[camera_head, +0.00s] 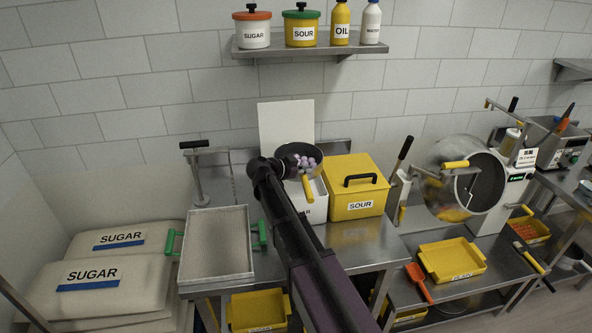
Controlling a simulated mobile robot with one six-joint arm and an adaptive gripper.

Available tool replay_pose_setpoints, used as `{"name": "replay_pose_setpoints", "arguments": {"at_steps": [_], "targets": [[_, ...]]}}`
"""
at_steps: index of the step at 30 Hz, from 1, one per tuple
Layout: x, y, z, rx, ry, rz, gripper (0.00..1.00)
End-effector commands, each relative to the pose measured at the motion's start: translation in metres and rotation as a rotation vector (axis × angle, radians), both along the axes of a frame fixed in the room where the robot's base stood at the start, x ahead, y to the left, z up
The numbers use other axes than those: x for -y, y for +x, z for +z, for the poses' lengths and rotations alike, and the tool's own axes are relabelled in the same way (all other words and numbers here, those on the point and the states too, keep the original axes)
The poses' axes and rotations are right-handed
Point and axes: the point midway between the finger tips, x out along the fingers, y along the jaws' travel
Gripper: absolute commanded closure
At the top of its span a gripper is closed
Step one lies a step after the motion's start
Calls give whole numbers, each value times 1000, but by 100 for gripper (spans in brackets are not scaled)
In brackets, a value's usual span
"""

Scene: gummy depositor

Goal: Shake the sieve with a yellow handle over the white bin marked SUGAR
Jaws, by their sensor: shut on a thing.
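The round dark sieve (293,149) holds several pale purple gummies (306,161). Its yellow handle (308,189) points down toward the front. My gripper (282,166) is shut on the sieve, though my arm hides the fingertips and the exact grip. The white bin (318,208) stands on the steel table, with its label partly hidden by my arm. The sieve shows above the bin's back part; the height of the gap between them cannot be told.
A yellow SOUR bin (357,202) with a black-handled lid stands right of the white bin. A white panel (284,127) stands upright behind the sieve. A green-handled tray (217,246) lies left, beside SUGAR sacks (112,281). A drum machine (468,183) stands right.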

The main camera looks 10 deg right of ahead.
Motion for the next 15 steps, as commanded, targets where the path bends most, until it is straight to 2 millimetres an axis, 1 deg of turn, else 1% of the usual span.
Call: {"name": "replay_pose_setpoints", "arguments": {"at_steps": [1, 15], "targets": [[0, 0, 3, 0, -1, 0, 100], [0, 0, 16, 0, -1, 0, 100]]}}
